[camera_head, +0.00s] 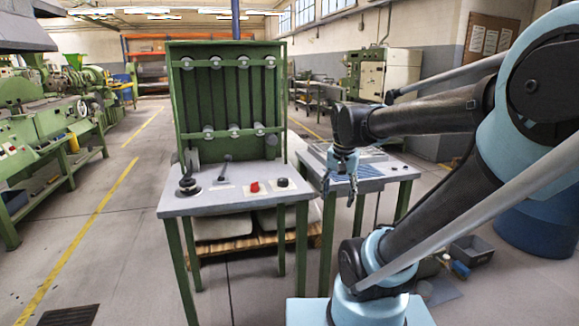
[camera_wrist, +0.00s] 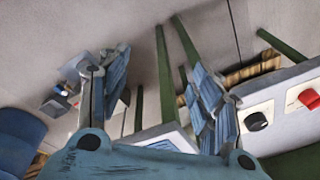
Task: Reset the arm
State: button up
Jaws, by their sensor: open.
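My gripper (camera_head: 341,186) hangs from my arm in the head view, pointing down near the right end of the grey-topped workbench with the green panel. In the wrist view my gripper (camera_wrist: 155,95) shows its two blue padded fingers spread wide apart with nothing between them. It is open and empty. My arm comes in from the right of the head view, bent at the elbow. The gripper stands in front of the second, smaller table (camera_head: 373,185), and whether it touches anything there cannot be told.
The workbench (camera_head: 225,203) carries a red button (camera_head: 254,187), a black knob (camera_head: 282,182), a lever (camera_head: 226,168) and the upright green panel (camera_head: 178,105). The red button (camera_wrist: 309,98) and black knob (camera_wrist: 256,121) show close to the right finger in the wrist view. Open floor lies left.

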jog(key=s+d+f+n, duration=0.4)
jog(key=s+f+n, duration=0.1)
jog(key=s+f, duration=0.4)
jog(key=shift+s+f, duration=0.3)
jog(key=shift+s, duration=0.1)
jog(key=shift+w+f, duration=0.2)
jog(key=shift+w, duration=0.2)
dwell(0.8)
